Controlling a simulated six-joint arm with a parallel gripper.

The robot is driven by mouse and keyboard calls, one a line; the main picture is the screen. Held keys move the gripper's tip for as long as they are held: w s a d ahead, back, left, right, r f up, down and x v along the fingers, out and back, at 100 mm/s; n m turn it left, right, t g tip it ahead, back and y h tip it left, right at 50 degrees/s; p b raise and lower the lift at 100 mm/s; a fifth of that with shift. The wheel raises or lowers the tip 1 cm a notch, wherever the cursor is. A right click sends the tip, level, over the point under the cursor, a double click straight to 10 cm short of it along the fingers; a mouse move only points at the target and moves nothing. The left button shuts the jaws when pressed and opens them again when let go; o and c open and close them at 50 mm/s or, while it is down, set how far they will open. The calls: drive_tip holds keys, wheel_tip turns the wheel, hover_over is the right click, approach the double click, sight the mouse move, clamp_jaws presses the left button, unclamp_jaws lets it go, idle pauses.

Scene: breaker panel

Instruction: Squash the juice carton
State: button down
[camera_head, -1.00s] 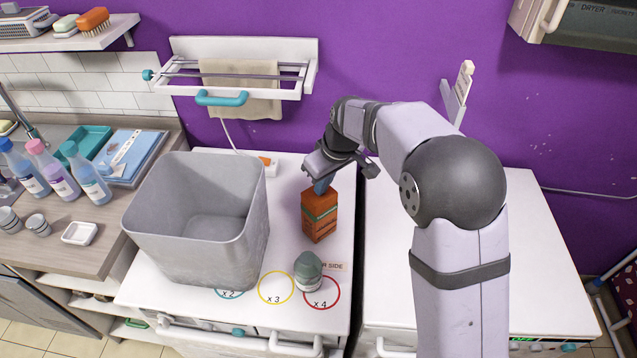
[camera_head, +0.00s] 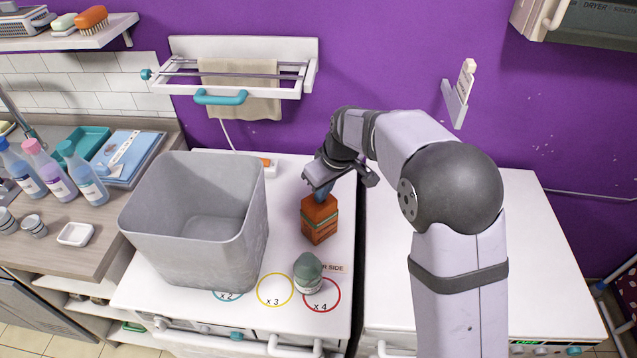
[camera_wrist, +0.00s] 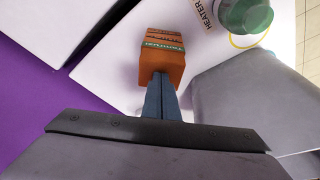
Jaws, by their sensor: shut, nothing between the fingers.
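The orange-brown juice carton (camera_head: 320,222) with a green band stands on the white machine top, right of the grey bin. It looks short and squat. It also shows in the wrist view (camera_wrist: 164,62). My gripper (camera_head: 322,193) points down with its blue fingers shut and empty. The fingertips are at the carton's top and appear to press on it; in the wrist view the shut fingers (camera_wrist: 161,92) reach the carton's end face. The exact contact point is hidden by the fingers.
A large grey bin (camera_head: 150,235) stands left of the carton. A green-lidded jar (camera_head: 308,272) stands in front of it, near the coloured rings (camera_head: 275,289). A wall rack (camera_head: 240,75) with a towel hangs behind. The right machine top (camera_head: 520,255) is clear.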

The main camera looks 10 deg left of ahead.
drive_tip(key=shift+f+b, duration=0.55)
drive_tip(key=shift+f, duration=0.4)
drive_tip(key=shift+r, duration=0.2)
drive_tip(key=shift+r+p, duration=2.05)
drive_tip(key=shift+r, duration=0.45)
